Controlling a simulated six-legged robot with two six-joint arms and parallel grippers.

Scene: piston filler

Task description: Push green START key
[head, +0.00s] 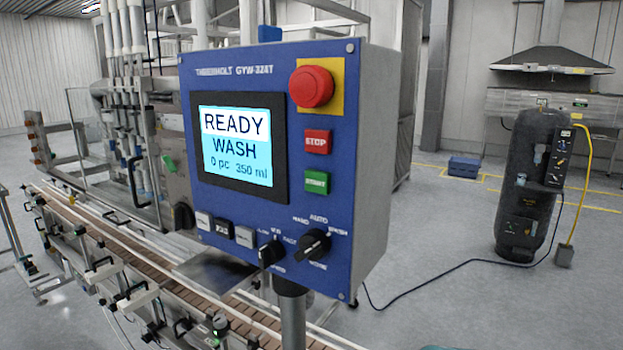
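The green START key (316,182) is a small square button on the right side of the front of a blue control box (370,150). It sits just below the red STOP key (317,142). Above both is a red mushroom button (311,87) on a yellow plate. The lit screen (238,146) reads READY, WASH, 0 pc and 350 ml. Neither of my grippers shows in the head view. Nothing covers the START key.
Below the screen are small keys (245,237) and two black rotary knobs (314,244). The box stands on a grey post (292,318). A conveyor (150,245) runs behind it. A black tank (530,185) stands at right. The space before the panel is clear.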

